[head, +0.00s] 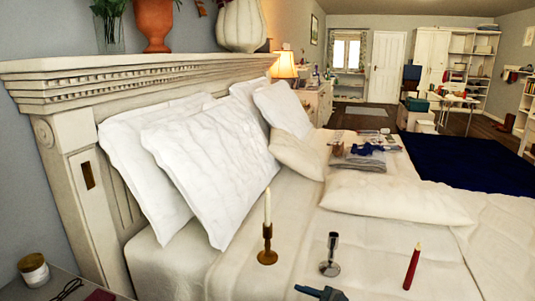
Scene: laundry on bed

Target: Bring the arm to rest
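Neither of my grippers can be made out for certain in the head view. A small dark blue-grey piece (322,293) shows at the bottom edge, cut off by the frame. I cannot tell whether it is part of one of my arms or a loose object.
A white candle in a brass holder (267,245), an empty metal candlestick (330,256) and a red candle (412,267) stand upright over the near bed (375,240). White pillows (210,165) lean on the headboard (120,75). Folded clothes (360,155) lie farther back. A nightstand (55,283) is lower left.

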